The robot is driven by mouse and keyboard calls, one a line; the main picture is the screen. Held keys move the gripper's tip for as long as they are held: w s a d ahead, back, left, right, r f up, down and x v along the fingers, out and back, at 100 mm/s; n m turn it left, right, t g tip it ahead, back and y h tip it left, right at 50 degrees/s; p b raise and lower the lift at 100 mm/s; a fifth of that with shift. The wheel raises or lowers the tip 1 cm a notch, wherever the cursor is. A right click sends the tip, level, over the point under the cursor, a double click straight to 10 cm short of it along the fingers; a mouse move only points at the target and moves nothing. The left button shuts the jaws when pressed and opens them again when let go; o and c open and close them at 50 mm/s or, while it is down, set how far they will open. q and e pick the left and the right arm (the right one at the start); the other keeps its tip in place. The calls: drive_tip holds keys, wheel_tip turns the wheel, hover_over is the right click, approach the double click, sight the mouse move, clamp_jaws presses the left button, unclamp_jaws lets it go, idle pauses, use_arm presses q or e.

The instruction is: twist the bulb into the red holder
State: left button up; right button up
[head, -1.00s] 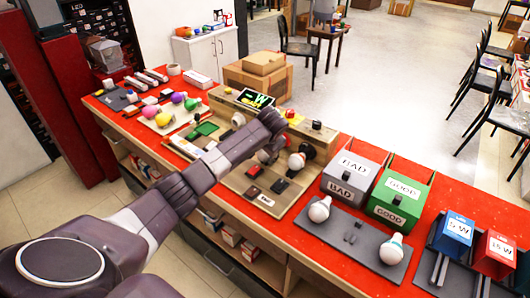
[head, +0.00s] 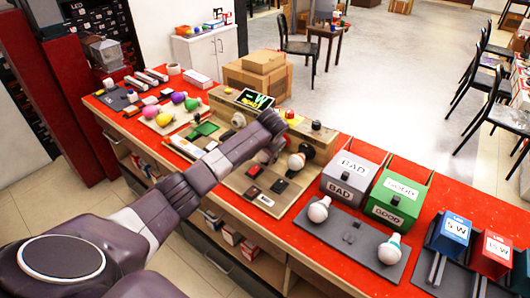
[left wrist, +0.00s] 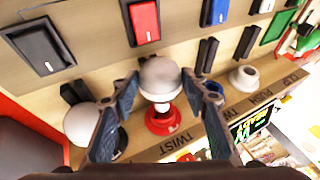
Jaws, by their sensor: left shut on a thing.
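In the left wrist view, a white round bulb (left wrist: 160,76) stands on the red holder (left wrist: 163,122), next to the word TWIST on the board. Its neck meets the holder; how deep it sits I cannot tell. My left gripper (left wrist: 160,84) is shut on this bulb, one finger on each side. My right gripper is in neither view.
Another white bulb (left wrist: 85,122) sits close by on the left in a dark holder. A white socket (left wrist: 247,77) is on the right. Rocker switches, including a red one (left wrist: 144,22), line the board. The BAD box (head: 352,172) and GOOD box (head: 398,190) stand right of the board.

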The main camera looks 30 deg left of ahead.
use_arm(q)
drive_tip(key=shift+w, duration=0.2)
drive_tip(key=shift+w+b, duration=0.25)
drive_tip(key=shift+b, duration=0.1)
drive_tip(key=shift+w+d+b, duration=0.1)
drive_tip(key=shift+w+b, duration=0.25)
drive_tip(key=shift+w, duration=0.15)
drive_tip(key=shift+p, duration=0.4)
idle(0.5)
drive_tip(key=shift+p, duration=0.4)
drive_tip(key=shift+w+b, duration=0.55)
drive_tip(key=shift+w, duration=0.15)
idle(0.5)
drive_tip(key=shift+d+y, duration=0.15)
drive_tip(key=shift+y, duration=0.25)
drive_tip(key=shift+f+y, duration=0.1)
drive_tip(key=shift+y, duration=0.4)
